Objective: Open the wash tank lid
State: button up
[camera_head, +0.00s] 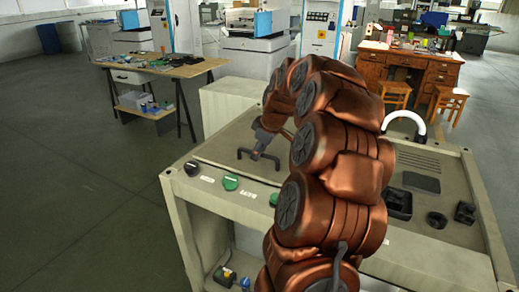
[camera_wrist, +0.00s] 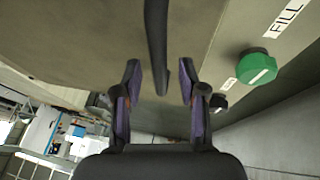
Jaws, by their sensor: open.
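The wash tank lid (camera_head: 222,150) is a flat beige panel on the left part of the tank's top and looks shut. A black bar handle (camera_head: 245,151) stands on it. My gripper (camera_head: 260,150) is at the handle, pointing down at it. In the wrist view the handle (camera_wrist: 157,45) runs between the two spread, purple-padded fingers of my gripper (camera_wrist: 160,78), with a gap on each side. The fingers do not visibly touch it. The lid (camera_wrist: 70,45) fills the upper left there. My arm hides part of the tank top in the head view.
Green knobs (camera_head: 230,182) and a black knob (camera_head: 192,168) line the tank's front edge; a green knob (camera_wrist: 257,66) also shows beside my gripper. A white curved spout (camera_head: 405,118) and black parts (camera_head: 437,220) are on the right. A wooden table (camera_head: 165,68) stands behind left.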

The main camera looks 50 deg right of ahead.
grip_shut()
dwell(0.3)
dwell(0.4)
